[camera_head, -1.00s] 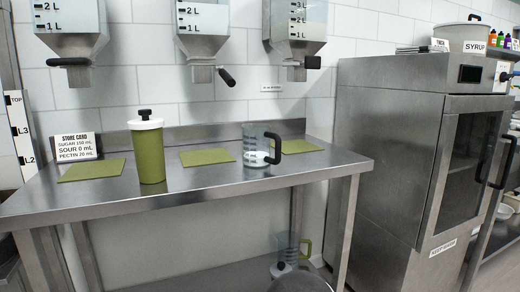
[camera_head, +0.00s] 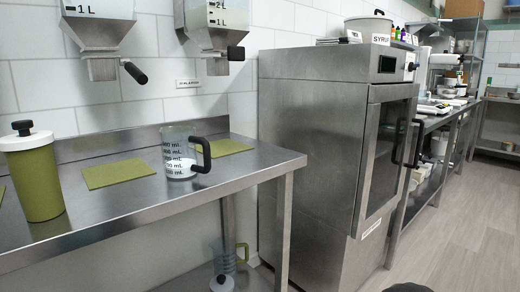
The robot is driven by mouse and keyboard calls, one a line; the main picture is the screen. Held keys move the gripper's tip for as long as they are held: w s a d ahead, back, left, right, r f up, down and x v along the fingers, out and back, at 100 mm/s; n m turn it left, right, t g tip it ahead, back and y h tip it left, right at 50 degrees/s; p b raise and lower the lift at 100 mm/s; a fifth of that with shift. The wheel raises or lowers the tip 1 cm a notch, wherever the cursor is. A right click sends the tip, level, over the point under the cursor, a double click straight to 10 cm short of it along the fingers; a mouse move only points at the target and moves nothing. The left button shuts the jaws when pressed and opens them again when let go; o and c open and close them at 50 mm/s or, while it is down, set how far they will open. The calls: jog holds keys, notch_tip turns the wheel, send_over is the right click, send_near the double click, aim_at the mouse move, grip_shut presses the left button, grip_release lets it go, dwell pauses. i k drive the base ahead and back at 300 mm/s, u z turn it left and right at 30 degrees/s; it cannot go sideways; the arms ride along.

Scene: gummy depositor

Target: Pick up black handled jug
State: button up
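The black handled jug (camera_head: 177,146) stands upright on the steel table (camera_head: 120,212), near its right end. It is clear, with mL marks on its wall and something white at its bottom. Its black handle (camera_head: 204,154) points to the right. My gripper is not in view, so its state is hidden.
A green canister (camera_head: 38,182) with a white lid stands at the table's left. Green mats (camera_head: 118,173) lie flat beside the jug. Two dispensers (camera_head: 96,32) hang above. A steel cabinet (camera_head: 310,150) stands right of the table. Open floor (camera_head: 450,220) lies further right.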

aim_at(178, 144)
jog(key=z, duration=0.6)
jog(key=k, duration=0.4)
jog(key=u, duration=1.3)
